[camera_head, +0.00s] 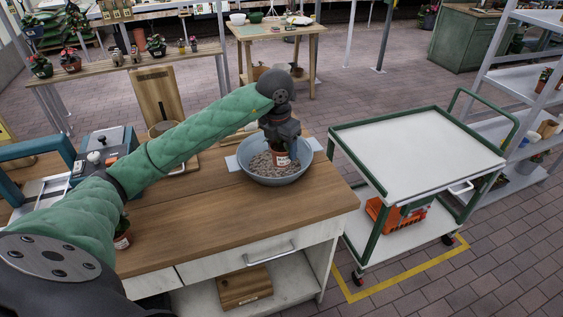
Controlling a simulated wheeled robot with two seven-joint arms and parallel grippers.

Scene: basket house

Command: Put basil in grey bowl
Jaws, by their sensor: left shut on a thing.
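The grey bowl (274,177) stands on the wooden worktop near its right end and holds brownish, gravel-like bits. My left gripper (281,146) points down over the bowl and is shut on a small terracotta pot (281,159) with a pale label. The pot is within the bowl's outline; I cannot tell whether it touches the contents. The gripper hides most of any plant in it, so I cannot confirm it is basil. Another small pot (122,240) with a label stands on the worktop, partly behind my left arm. My right gripper is out of view.
A wooden board (158,97) stands upright at the worktop's back. A blue-framed device (40,150) is at the left. A green-framed cart (415,155) with a bare white top stands to the right. The front of the worktop (215,225) is clear.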

